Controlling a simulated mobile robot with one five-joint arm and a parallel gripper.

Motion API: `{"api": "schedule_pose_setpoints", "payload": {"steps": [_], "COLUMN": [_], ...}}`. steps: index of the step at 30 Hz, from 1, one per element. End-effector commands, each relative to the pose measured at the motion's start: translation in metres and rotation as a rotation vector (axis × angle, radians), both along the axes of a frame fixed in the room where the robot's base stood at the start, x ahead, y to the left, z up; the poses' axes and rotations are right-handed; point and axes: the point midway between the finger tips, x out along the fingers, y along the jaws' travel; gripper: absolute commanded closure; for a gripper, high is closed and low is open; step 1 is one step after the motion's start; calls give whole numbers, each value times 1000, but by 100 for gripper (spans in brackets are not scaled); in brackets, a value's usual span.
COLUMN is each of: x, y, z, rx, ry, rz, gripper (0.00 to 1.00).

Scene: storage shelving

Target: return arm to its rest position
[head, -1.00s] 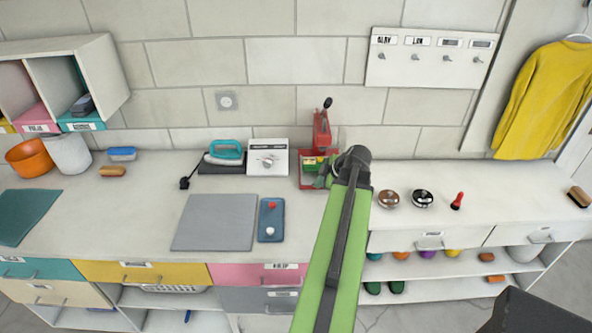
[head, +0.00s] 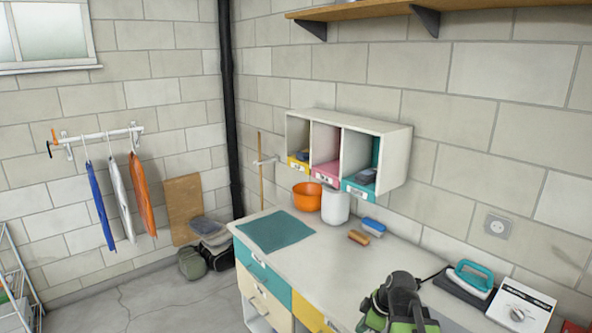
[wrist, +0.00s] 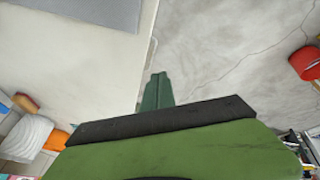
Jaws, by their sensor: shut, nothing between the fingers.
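My green and black arm shows at the bottom right of the head view, in front of the counter (head: 325,262). Most of the arm is cut off by the lower edge. My gripper (wrist: 156,92) shows in the wrist view as dark green fingers close together, with nothing held between them. In that view the fingers point over the grey floor (wrist: 215,50), beside the edge of the pale counter. I cannot tell the gripper's exact height above the floor.
A teal mat (head: 276,231), orange pot (head: 307,196), white container (head: 336,207) and brushes are on the counter. A cubby shelf (head: 392,150) hangs above. An iron (head: 472,281) and white box (head: 520,306) stand right of my arm. Floor at left is mostly clear.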

Motion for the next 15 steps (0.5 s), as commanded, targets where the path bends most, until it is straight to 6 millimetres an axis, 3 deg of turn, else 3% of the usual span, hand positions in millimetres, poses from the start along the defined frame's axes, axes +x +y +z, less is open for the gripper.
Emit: {"api": "schedule_pose_setpoints", "payload": {"steps": [1, 3, 6, 9, 15], "x": [-6, -16, -32, -47, -67], "y": [32, 66, 95, 97, 73], "z": [-3, -7, -12, -15, -17], "rx": [-3, -13, -34, -56, -80], "ry": [44, 114, 205, 277, 371], "rz": [-13, -78, -225, -421, -872], "gripper": [100, 100, 100, 100, 100]}}
